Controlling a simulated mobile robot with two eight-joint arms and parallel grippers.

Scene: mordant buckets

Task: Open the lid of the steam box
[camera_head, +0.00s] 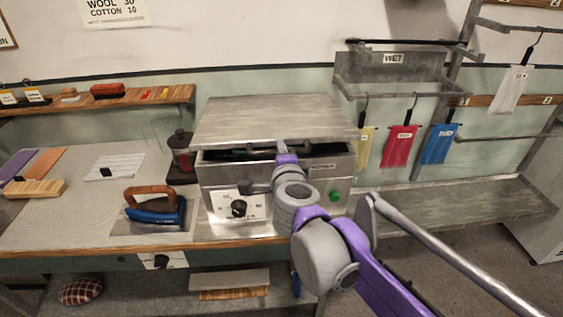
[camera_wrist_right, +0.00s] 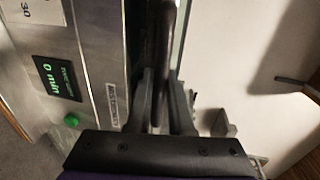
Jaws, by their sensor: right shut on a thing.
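The steam box (camera_head: 220,185) is a metal box on the worktable, with a dial and a green button (camera_head: 334,196) on its front. Its grey lid (camera_head: 270,112) is slightly raised, with a dark gap along the front edge. My right gripper (camera_head: 286,160) is at the lid's front edge. In the right wrist view, the right gripper's fingers (camera_wrist_right: 165,100) are shut on the dark bar handle (camera_wrist_right: 165,40). The box front with its timer display (camera_wrist_right: 56,78), reading 0 min, lies left of the fingers there. My arm hides part of the box front. My left gripper is out of view.
A blue iron (camera_head: 155,212) with a wooden handle and a dark lantern-like object (camera_head: 181,152) stand left of the box. A wet rack (camera_head: 385,72) with hanging coloured cloths is behind on the right. A low grey bench (camera_head: 470,205) is clear.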

